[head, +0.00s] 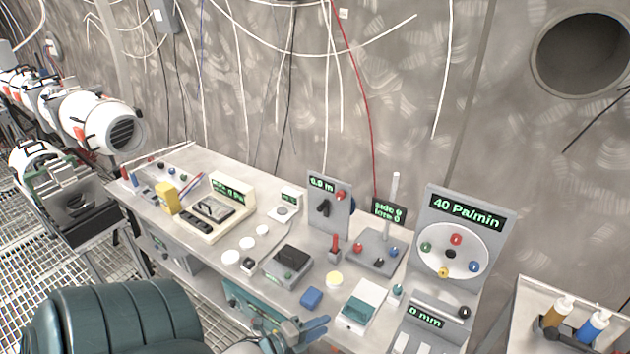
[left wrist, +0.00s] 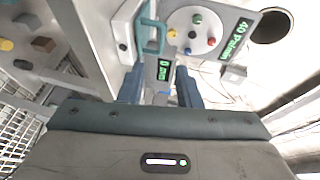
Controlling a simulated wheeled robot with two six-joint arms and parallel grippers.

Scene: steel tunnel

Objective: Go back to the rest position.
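My left gripper (head: 312,329) shows at the bottom middle of the head view, over the front edge of the bench (head: 265,265). Its blue fingers also show in the left wrist view (left wrist: 160,82), spread apart with nothing between them. Beyond them is the panel with the green "0 mm" display (left wrist: 164,70). My right gripper is in neither view.
A side table (head: 530,300) with bottles stands at right. Grating floor (head: 215,325) shows at left.

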